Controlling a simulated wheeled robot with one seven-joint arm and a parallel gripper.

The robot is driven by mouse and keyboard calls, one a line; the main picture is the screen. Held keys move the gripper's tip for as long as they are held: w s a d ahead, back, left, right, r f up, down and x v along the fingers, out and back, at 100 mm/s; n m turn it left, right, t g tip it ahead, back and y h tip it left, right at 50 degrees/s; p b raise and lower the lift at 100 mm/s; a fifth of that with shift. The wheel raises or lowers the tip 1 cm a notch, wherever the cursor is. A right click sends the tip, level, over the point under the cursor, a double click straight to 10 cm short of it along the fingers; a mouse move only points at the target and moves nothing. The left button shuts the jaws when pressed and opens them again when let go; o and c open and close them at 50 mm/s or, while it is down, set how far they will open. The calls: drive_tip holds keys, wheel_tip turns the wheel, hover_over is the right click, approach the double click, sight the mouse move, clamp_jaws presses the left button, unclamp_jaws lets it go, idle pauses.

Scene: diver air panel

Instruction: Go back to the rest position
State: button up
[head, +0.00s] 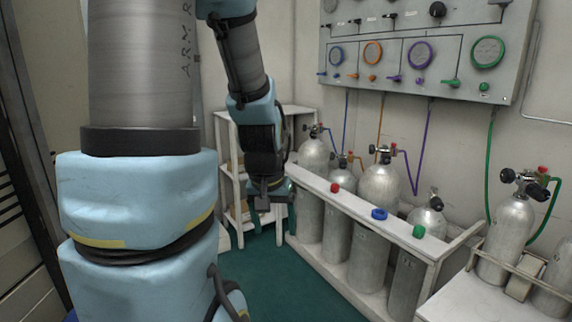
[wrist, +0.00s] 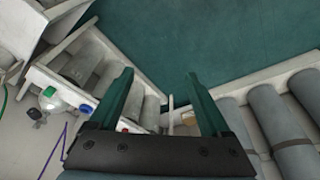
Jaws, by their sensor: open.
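My gripper (head: 272,197) hangs from my arm near the middle of the head view, pointing down, left of the cylinder rack and in front of the white shelf. In the wrist view its two green fingers (wrist: 163,100) are spread apart with nothing between them. Below the fingers the wrist view shows the green floor and the cylinder racks. No gap to the rack can be judged exactly.
A white rack (head: 375,217) holds several grey cylinders (head: 380,188); red (head: 335,188), blue (head: 379,214) and green (head: 418,232) caps sit on its rail. A gauge panel (head: 420,50) hangs above. A white shelf (head: 297,111) stands behind my gripper. Green floor (head: 262,275) is clear.

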drive_tip(key=s+a+g+p, duration=0.1)
drive_tip(key=s+a, duration=0.3)
drive_tip(key=a, duration=0.1)
wheel_tip(320, 180, up, 12)
drive_tip(key=p, duration=1.1)
drive_tip(key=shift+d+r+y+p, duration=0.25)
drive_tip(key=shift+d+y+p, duration=0.05)
drive_tip(key=shift+d+p, duration=0.1)
idle(0.4)
